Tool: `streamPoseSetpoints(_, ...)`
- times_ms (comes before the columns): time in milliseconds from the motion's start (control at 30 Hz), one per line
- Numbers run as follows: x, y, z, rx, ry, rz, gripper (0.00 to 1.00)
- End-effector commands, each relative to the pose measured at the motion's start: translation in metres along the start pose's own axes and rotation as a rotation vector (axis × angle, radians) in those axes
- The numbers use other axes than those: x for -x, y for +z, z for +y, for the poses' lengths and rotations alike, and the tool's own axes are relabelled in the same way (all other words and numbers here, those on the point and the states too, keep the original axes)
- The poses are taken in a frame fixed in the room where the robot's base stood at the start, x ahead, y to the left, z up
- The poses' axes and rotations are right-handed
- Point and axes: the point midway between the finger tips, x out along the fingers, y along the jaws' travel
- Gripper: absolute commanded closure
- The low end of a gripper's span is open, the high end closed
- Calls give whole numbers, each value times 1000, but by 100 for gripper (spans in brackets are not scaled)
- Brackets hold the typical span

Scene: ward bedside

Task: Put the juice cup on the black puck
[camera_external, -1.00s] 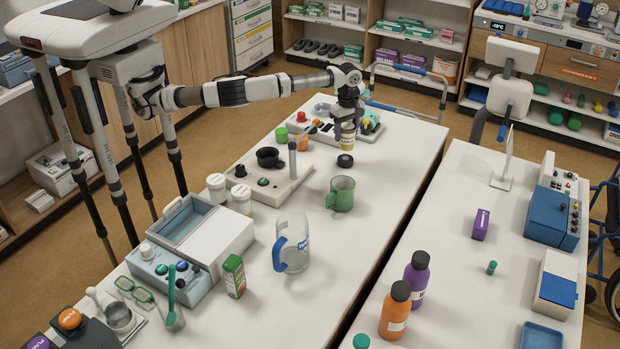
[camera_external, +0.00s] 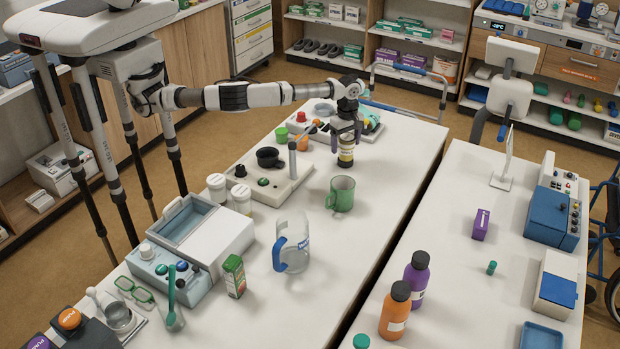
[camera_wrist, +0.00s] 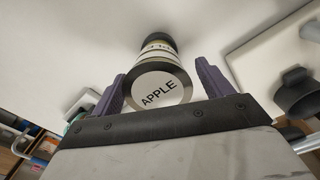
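The cup looks upright and over the puck. Whether it touches the puck I cannot tell.
A green mug (camera_external: 341,194) stands just in front of the puck. A pale panel with a black holder (camera_external: 268,158) lies to the left, and another tray with small items (camera_external: 367,126) lies behind. A clear jug (camera_external: 293,245) stands nearer. The white table right of the cup is clear.

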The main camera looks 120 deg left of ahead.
Motion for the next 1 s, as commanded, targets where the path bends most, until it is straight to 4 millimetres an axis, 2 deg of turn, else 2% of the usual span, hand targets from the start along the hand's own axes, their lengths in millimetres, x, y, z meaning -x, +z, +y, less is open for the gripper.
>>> streamPoseSetpoints(267, 7, 0, 0, 0, 1, -1, 21)
streamPoseSetpoints(367, 21, 0, 1, 0, 3, -3, 21)
streamPoseSetpoints(700, 94, 0, 1, -1, 4, -2, 21)
streamPoseSetpoints(833, 112, 0, 1, -1, 1, -1, 21)
streamPoseSetpoints(1000, 122, 0, 0, 0, 0, 0, 21)
